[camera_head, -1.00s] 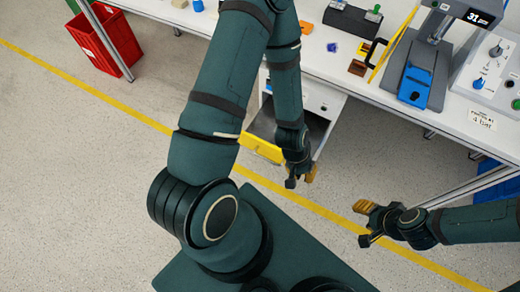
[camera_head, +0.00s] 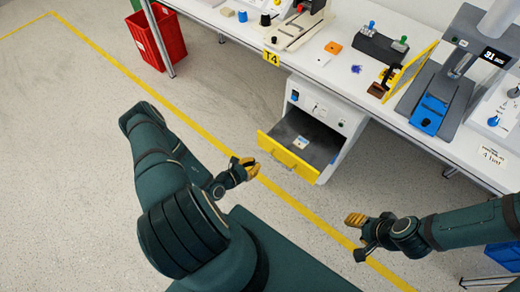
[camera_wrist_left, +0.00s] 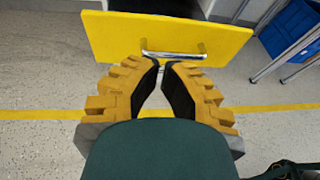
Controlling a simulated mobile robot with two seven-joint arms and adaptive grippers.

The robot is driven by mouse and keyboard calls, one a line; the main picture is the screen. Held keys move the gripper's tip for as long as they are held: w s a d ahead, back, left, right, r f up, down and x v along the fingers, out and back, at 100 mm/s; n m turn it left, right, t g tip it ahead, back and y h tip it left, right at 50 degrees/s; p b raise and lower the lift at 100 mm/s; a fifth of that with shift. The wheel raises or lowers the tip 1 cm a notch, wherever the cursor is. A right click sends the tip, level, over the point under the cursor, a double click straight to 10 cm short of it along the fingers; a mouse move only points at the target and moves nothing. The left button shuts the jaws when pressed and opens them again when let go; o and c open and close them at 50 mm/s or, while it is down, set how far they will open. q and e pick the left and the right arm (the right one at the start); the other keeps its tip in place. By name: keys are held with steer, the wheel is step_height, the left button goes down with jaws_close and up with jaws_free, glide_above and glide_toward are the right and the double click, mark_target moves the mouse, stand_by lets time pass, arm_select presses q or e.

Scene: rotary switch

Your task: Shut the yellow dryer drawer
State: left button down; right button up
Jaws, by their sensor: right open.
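The dryer drawer's yellow front (camera_head: 289,156) sticks out of the white cabinet (camera_head: 326,111) under the bench, so the drawer is open. Its dark tray shows behind the front, with a small pale item (camera_head: 301,143) inside. My left gripper (camera_head: 252,168) is just in front of the drawer's left end, low over the floor. In the left wrist view the yellow front (camera_wrist_left: 106,38) and its metal handle (camera_wrist_left: 174,54) lie just beyond my left fingertips (camera_wrist_left: 161,63). These are drawn together with nothing held. Contact with the handle cannot be told. My right gripper (camera_head: 357,236) is open and empty.
The white bench (camera_head: 440,150) runs above the cabinet and carries several devices. A red bin (camera_head: 157,38) stands at the back left, and a blue crate (camera_head: 504,256) is at the right edge. The floor in front of the drawer is clear.

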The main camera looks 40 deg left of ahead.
mark_target(271, 143)
arm_select(q)
steer(key=w+f+b, duration=0.1)
steer(key=w, duration=0.2)
steer(key=w+a+f+n+y+b, duration=0.1)
steer(key=w, duration=0.3)
steer(key=w+a+f+y+b, duration=0.1)
steer(key=w+f, duration=0.1)
steer(key=w, duration=0.1)
steer(key=shift+w, duration=1.15)
steer(key=shift+d, duration=0.1)
arm_select(e)
steer(key=f, duration=0.3)
steer(key=shift+w+f, duration=0.1)
steer(key=shift+w, duration=0.2)
arm_select(q)
steer(key=shift+w, duration=0.1)
